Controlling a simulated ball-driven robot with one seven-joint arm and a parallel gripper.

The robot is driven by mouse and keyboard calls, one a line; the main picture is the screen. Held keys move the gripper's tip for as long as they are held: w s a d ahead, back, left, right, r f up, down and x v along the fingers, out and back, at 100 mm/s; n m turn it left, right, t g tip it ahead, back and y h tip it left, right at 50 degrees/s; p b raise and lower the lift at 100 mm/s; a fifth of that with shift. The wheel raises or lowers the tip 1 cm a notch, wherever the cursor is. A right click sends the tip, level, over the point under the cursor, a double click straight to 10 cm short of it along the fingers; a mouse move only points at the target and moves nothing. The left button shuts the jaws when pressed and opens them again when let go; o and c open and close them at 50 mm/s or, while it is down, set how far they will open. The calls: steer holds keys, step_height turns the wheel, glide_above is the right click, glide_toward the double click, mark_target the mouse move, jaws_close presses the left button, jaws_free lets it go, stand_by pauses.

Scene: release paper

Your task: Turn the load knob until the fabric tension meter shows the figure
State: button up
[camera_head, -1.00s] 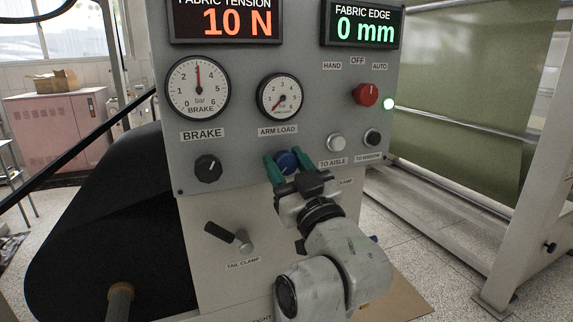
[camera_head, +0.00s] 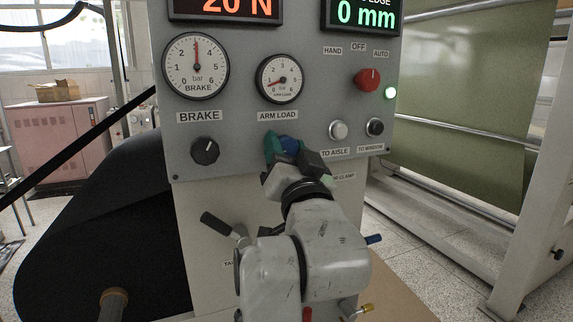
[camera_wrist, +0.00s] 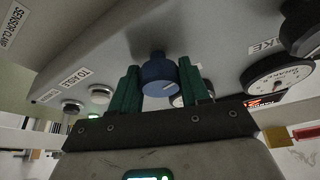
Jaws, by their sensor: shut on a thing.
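The blue load knob (camera_head: 289,145) sits on the grey panel below the ARM LOAD dial (camera_head: 280,79). My gripper (camera_head: 284,150) is at the knob, its green fingers on either side of it. In the wrist view the gripper (camera_wrist: 160,92) is shut on the blue knob (camera_wrist: 158,76), with a pale mark on the knob's face. The fabric tension meter (camera_head: 226,9) reads 20 N in orange, its top cut off by the picture edge. The ARM LOAD needle points low, to the left, near 1.
The BRAKE dial (camera_head: 196,67) points near 3 above a black brake knob (camera_head: 205,151). A red selector (camera_head: 367,80) and two push buttons (camera_head: 338,130) are to the right. The tail clamp lever (camera_head: 217,225) stands below left, close to my arm. The fabric edge meter (camera_head: 361,13) reads 0 mm.

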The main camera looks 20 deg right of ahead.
steer(key=shift+f+m+g+h+b, duration=0.1)
steer(key=shift+m+g+h+b, duration=0.2)
steer(key=shift+m+h+b, duration=0.8)
steer(key=shift+m+y, duration=0.4)
steer(key=shift+m, duration=0.1)
steer(key=o, duration=1)
steer(key=shift+o, duration=0.2)
steer(key=b+v, duration=0.1)
steer(key=v, duration=0.9)
steer(key=shift+s, duration=0.4)
